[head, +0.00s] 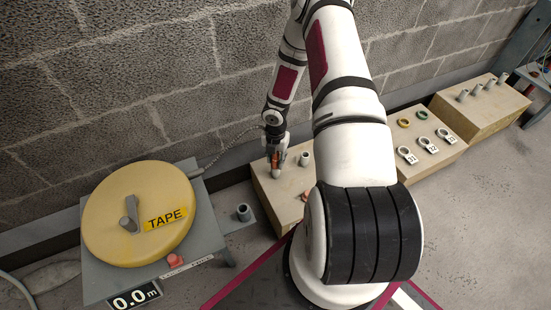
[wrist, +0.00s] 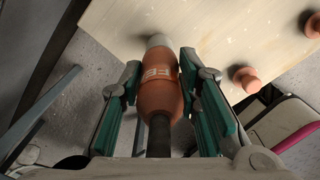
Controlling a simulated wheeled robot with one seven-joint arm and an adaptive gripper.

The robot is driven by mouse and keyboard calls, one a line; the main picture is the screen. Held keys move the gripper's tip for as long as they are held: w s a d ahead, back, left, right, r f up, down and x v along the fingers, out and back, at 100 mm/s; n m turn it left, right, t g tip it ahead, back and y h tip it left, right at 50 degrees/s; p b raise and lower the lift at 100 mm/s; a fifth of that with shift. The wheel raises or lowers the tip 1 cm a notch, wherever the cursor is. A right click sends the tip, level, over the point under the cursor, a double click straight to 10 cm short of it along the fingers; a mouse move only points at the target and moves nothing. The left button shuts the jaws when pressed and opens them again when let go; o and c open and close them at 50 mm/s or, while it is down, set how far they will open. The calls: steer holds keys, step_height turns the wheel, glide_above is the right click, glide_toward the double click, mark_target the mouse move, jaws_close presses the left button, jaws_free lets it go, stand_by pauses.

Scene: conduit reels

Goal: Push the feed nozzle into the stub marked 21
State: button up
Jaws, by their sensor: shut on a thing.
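The feed nozzle (wrist: 158,92) is orange-brown with pale markings that I cannot read surely; a dark hose runs from its rear. My gripper (wrist: 160,100) is shut on it, with green pads on both sides. In the head view my gripper (head: 275,150) holds the nozzle (head: 275,160) over the left wooden block. A pale grey end (wrist: 158,40) shows at the nozzle's front; I cannot tell whether it is its tip or a stub. A grey stub (head: 304,159) stands upright to the right on the block. No mark 21 is legible on any stub.
The left wooden block (head: 265,195) also bears orange plugs (wrist: 247,80). A yellow tape reel (head: 135,215) sits on a grey stand, with another grey stub (head: 243,212) beside it. Blocks with rings, tags and stubs (head: 463,95) stand right. A block wall (head: 110,80) is behind.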

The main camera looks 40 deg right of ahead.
steer(key=shift+f, duration=0.1)
steer(key=o, duration=1.3)
steer(key=shift+c, duration=0.2)
steer(key=shift+o, duration=0.6)
steer(key=o, duration=0.4)
steer(key=shift+r+p, duration=4.55)
steer(key=shift+r, duration=0.5)
